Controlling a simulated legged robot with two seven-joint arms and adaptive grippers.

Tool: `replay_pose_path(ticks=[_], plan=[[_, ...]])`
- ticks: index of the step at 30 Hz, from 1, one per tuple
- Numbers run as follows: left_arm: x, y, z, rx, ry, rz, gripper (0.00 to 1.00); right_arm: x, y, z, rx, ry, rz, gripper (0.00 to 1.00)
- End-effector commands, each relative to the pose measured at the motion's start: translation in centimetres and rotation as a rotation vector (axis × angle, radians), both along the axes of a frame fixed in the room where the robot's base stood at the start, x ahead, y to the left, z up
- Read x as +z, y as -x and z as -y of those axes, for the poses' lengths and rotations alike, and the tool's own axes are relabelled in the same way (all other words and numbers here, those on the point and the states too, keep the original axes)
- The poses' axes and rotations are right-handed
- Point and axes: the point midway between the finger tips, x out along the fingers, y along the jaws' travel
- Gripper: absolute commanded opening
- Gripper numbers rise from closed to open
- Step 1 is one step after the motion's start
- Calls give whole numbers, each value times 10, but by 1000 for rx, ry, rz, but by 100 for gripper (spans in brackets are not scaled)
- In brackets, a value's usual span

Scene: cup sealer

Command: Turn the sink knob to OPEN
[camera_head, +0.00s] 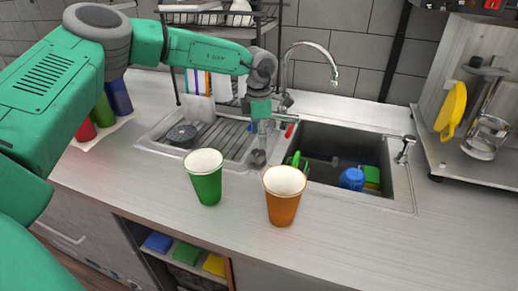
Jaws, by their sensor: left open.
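A chrome faucet (318,52) arches over the dark sink basin (345,142). A small red-tipped handle (289,131) shows at the basin's left rim, just right of my left gripper. A chrome knob (404,149) stands at the sink's right rim; I cannot tell which one is the sink knob or what its setting is. My left gripper (261,146) points down over the divide between drainboard and basin, open and with nothing seen in it. It looks close to the red-tipped handle, but contact is unclear. My right gripper is not in view.
A green cup (205,177) and an orange cup (283,195) stand on the counter (350,234) in front of the sink. A dish rack (218,32) is behind my left arm. A blue item (352,179) lies in the basin. A machine with a yellow part (451,108) stands right.

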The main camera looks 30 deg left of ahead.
Motion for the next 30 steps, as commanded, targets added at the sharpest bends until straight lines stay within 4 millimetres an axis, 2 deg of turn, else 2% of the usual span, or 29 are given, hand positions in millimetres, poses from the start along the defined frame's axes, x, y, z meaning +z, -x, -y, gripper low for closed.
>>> replay_pose_path(ticks=[3,10,27,30], plan=[[25,-1,-2,1,1,2,60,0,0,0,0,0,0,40],[52,-1,-3,1,2,1,60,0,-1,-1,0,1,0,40],[56,-1,-3,1,1,-1,60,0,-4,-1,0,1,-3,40],[56,-2,5,-22,-14,13,60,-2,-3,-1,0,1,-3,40]])
